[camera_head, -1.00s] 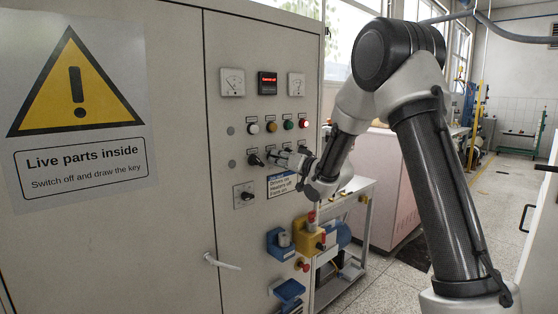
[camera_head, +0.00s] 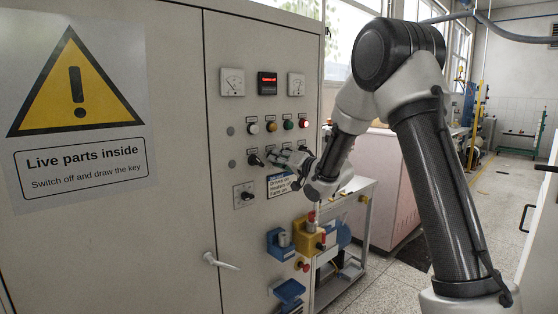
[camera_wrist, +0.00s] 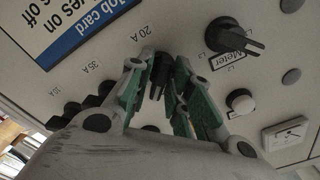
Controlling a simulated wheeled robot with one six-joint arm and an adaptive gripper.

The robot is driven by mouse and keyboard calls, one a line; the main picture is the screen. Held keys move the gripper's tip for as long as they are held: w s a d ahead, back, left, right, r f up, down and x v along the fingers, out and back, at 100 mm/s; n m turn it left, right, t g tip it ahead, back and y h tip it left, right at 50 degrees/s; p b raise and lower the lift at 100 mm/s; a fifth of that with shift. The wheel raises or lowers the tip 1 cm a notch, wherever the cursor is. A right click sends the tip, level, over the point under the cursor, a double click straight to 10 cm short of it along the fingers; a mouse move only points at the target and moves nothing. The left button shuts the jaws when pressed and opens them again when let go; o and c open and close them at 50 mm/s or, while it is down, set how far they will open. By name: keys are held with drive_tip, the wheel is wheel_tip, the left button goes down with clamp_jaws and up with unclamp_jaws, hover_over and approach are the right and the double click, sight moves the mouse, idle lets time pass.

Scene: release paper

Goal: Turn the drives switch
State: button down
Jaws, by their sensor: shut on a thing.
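My gripper (camera_head: 279,155) is at the grey cabinet's panel, right of the black Meter switch (camera_head: 256,159). In the wrist view, my gripper's green-padded fingers (camera_wrist: 168,68) are closed around a black switch knob (camera_wrist: 158,84), with the fingertips against its sides. The fingers hide much of this knob and its label, so I cannot read its name. The Meter switch also shows in the wrist view (camera_wrist: 232,38), apart from the fingers.
A blue and white job card (camera_head: 282,185) is fixed below my gripper. Indicator lamps (camera_head: 304,123) and meters (camera_head: 232,82) are above. A key switch (camera_head: 244,195), a cabinet handle (camera_head: 220,262) and blue and yellow holders (camera_head: 308,237) are lower down.

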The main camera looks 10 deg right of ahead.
drive_tip(key=shift+f, duration=0.15)
drive_tip(key=c, duration=1.5)
unclamp_jaws()
drive_tip(key=shift+s, duration=0.1)
drive_tip(key=v, duration=1.2)
